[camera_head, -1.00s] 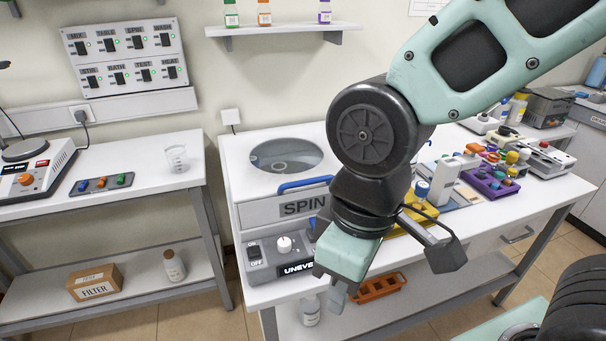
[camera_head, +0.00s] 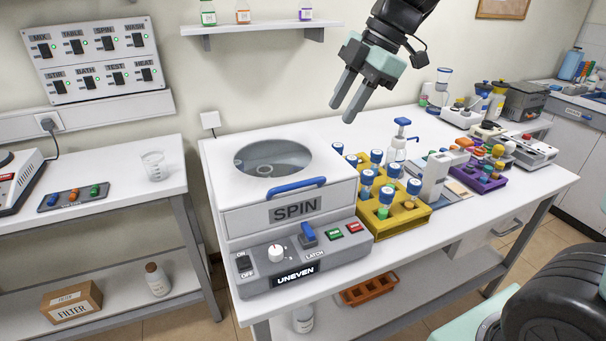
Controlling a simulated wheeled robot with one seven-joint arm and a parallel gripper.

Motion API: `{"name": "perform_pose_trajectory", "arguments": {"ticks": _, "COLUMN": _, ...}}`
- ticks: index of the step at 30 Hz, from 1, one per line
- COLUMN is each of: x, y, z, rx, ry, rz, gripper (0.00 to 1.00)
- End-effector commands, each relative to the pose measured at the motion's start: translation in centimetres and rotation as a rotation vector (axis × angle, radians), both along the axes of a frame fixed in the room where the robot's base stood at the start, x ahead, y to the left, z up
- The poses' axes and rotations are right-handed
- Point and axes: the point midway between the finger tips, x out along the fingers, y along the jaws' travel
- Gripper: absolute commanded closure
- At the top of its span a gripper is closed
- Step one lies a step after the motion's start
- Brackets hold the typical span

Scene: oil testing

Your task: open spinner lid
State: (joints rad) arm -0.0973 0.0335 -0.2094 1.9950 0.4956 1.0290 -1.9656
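The spinner (camera_head: 238,218) is a white box labelled SPIN on the middle table. Its top has a round window (camera_head: 273,160), through which a pale inside shows. A blue handle (camera_head: 289,188) runs along the lid's front edge, and the lid looks closed. The front panel has a blue latch lever (camera_head: 307,232), a white knob, an ON/OFF switch, green and red buttons and a display reading UNEVEN. My gripper (camera_head: 344,115) is in the air above and right of the spinner, apart from it. Its two fingers point down-left with a gap between them, and nothing is held.
A yellow rack (camera_head: 408,219) with several blue-capped tubes stands right of the spinner. A wall shelf (camera_head: 258,29) with small bottles hangs above. Air over the spinner is clear.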

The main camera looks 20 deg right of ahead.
Motion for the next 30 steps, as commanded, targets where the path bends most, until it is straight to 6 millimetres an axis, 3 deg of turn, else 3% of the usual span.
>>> {"name": "perform_pose_trajectory", "arguments": {"ticks": 5, "x": 0.3, "y": 0.9, "z": -1.9, "rx": 0.000, "ry": 0.006, "rz": 0.004, "gripper": 0.65}}
{"name": "perform_pose_trajectory", "arguments": {"ticks": 21, "x": 2.1, "y": 5.2, "z": -12.0, "rx": -0.001, "ry": 0.008, "rz": 0.002, "gripper": 0.65}}
{"name": "perform_pose_trajectory", "arguments": {"ticks": 30, "x": 2.8, "y": 6.5, "z": -15.2, "rx": -0.001, "ry": 0.002, "rz": 0.002, "gripper": 0.65}}
